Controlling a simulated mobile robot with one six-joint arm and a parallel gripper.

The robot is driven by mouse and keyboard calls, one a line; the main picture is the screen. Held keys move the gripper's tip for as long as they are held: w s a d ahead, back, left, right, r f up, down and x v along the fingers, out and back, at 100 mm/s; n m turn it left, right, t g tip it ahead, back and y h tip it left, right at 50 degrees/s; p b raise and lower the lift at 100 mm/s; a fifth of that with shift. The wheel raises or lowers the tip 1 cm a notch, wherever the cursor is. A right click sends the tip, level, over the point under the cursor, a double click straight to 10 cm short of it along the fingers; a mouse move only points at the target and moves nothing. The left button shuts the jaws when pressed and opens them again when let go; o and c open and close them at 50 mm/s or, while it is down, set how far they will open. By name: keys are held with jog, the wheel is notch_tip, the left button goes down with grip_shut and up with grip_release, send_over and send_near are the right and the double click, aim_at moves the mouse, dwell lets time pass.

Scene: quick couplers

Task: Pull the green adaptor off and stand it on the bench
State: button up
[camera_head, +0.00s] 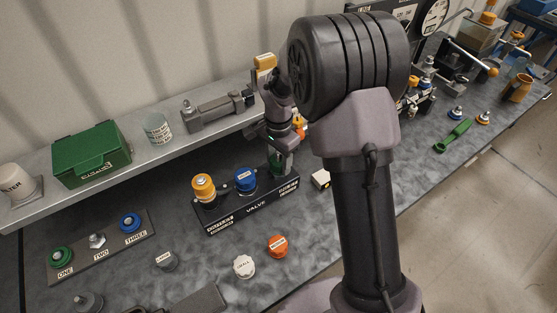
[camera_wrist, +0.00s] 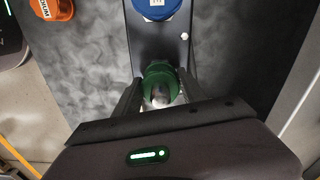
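The green adaptor (camera_wrist: 160,84) sits at the right end of the black block marked VALVE (camera_head: 222,224). It also shows in the head view (camera_head: 278,161), partly hidden by my gripper. My gripper (camera_head: 279,150) is above that end of the block, pointing down. In the wrist view its two fingers (camera_wrist: 160,92) stand on either side of the green adaptor, very close to it. I cannot tell whether they press on it. A metal end shows within the green ring.
Yellow (camera_head: 204,188) and blue (camera_head: 246,180) fittings stand on the same block. Orange (camera_head: 277,246) and white (camera_head: 244,266) caps lie in front. A raised shelf (camera_head: 110,173) runs behind. A numbered plate (camera_head: 97,255) is at left.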

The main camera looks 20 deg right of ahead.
jog(key=c, duration=0.4)
jog(key=o, duration=0.7)
grip_shut()
jog(key=shift+r+p, duration=1.55)
jog(key=shift+r, duration=0.65)
jog(key=shift+r, duration=0.1)
notch_tip(320, 180, up, 4)
jog(key=p, duration=0.3)
